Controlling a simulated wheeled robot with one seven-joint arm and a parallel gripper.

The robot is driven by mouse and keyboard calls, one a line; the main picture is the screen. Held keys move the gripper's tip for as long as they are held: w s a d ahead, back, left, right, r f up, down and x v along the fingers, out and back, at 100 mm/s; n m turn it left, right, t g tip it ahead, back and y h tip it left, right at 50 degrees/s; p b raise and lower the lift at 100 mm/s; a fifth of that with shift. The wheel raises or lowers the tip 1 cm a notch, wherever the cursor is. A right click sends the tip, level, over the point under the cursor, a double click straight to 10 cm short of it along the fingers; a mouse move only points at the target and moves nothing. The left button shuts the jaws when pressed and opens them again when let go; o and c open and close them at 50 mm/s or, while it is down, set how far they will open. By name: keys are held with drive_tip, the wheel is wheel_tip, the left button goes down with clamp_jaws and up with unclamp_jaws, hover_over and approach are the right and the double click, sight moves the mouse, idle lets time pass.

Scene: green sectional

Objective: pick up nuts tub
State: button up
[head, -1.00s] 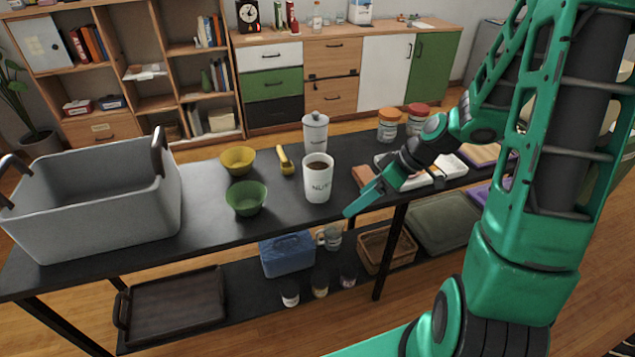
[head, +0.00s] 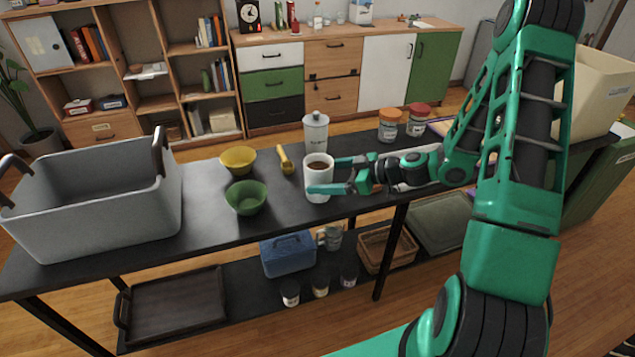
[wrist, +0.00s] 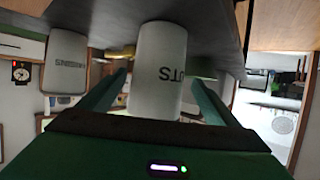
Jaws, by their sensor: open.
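The nuts tub (head: 318,175) is a white, open-topped tub with dark contents, upright near the front edge of the black table (head: 215,222). In the wrist view the tub (wrist: 158,70) appears upside down with dark letters ending in "TS". My gripper (head: 322,176) is open and level, coming from the right, with a green finger on either side of the tub. In the wrist view the fingers (wrist: 160,92) also flank it. I cannot tell whether either finger touches it.
A yellow-handled tool (head: 285,160), a yellow bowl (head: 238,160) and a green bowl (head: 246,198) lie to the left, then a large grey bin (head: 95,205). Two jars (head: 389,125) stand at back right.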

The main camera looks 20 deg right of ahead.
sight(307, 164)
drive_tip(key=shift+x, duration=3.3)
drive_tip(key=shift+w+d, duration=0.15)
drive_tip(key=shift+d, duration=0.05)
drive_tip(key=shift+c, duration=0.7)
drive_tip(key=c, duration=1.3)
drive_tip(key=shift+r, duration=0.75)
wheel_tip(307, 164, up, 2)
drive_tip(key=shift+r, duration=0.2)
drive_tip(key=s+a+r, duration=0.2)
drive_tip(key=s, duration=0.1)
drive_tip(key=s+a+r, duration=0.2)
drive_tip(key=a, duration=0.1)
drive_tip(key=s+a+r, duration=0.3)
drive_tip(key=shift+s+r, duration=0.1)
drive_tip(key=shift+s, duration=0.2)
